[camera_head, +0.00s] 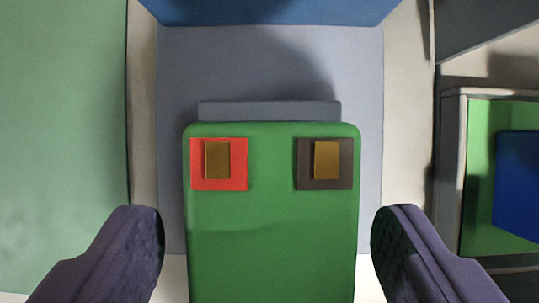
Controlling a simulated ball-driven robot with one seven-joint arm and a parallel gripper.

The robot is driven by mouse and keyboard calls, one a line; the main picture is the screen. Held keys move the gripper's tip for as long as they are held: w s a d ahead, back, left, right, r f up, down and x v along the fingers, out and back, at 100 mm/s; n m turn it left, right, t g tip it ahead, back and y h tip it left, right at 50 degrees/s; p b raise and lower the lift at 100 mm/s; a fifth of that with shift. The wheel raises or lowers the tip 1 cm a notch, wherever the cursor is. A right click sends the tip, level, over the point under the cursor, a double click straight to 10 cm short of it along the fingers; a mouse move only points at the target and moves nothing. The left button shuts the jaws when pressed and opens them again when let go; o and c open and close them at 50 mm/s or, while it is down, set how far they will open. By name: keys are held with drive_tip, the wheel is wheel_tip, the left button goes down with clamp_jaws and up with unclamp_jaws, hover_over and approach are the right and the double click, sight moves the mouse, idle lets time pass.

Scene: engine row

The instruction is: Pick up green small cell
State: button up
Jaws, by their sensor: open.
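The green small cell (272,235) fills the lower middle of the view. Its top end carries a red square (198,180) and a dark grey square (304,180), each with a brass-coloured terminal. The cell's lower end runs out of the frame. My gripper (267,240) is open, with one dark finger on each side of the cell. Clear gaps show between each finger and the cell's sides, and nothing is held.
A blue-grey panel (260,65) lies behind the cell, with a grey ledge (268,110) at the cell's top edge. A blue part (265,10) crosses the top. A grey-framed bay (452,170) with a blue block (516,185) stands at the right. A pale green surface (60,110) fills the left.

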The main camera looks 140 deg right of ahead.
drive_tip(key=b+x, duration=0.1)
drive_tip(key=x, duration=0.2)
drive_tip(key=shift+w+f, duration=0.1)
drive_tip(key=shift+d, duration=0.1)
clamp_jaws()
drive_tip(key=shift+r, duration=0.25)
